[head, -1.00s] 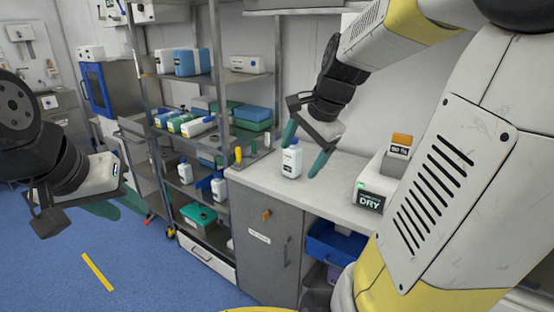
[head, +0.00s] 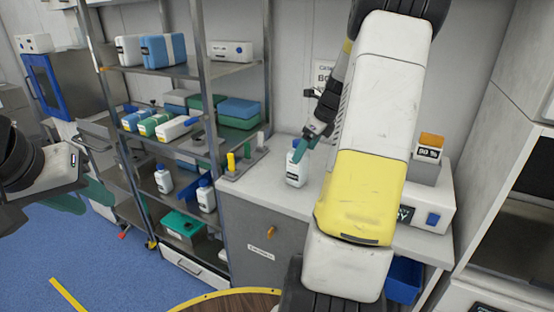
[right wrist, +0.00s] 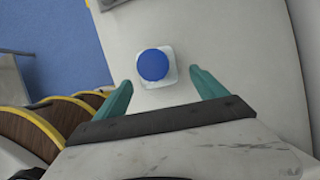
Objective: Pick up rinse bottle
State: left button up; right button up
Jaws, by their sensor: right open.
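The rinse bottle, taken as the white bottle with a blue cap (head: 296,170), stands upright on the grey counter. In the right wrist view it shows from above, its blue cap (right wrist: 153,64) roughly between and slightly beyond my fingertips. My right gripper (right wrist: 160,78) is open, with a teal finger on each side and visible gaps to the bottle. In the head view my right gripper (head: 306,147) is at the bottle's top, partly hidden by my arm. My left gripper (head: 97,202) is open and empty at the left, away from the counter.
A steel shelf rack (head: 206,100) with similar bottles (head: 163,179), boxes and bins stands left of the counter (head: 265,196). A small rack with yellow and green pegs (head: 240,157) is left of the bottle. A white device (head: 432,195) stands right.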

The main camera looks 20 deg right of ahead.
jog(key=x, duration=0.6)
jog(key=shift+w+a+r, duration=0.15)
jog(key=shift+a, duration=0.05)
jog(key=shift+r, duration=0.1)
grip_shut()
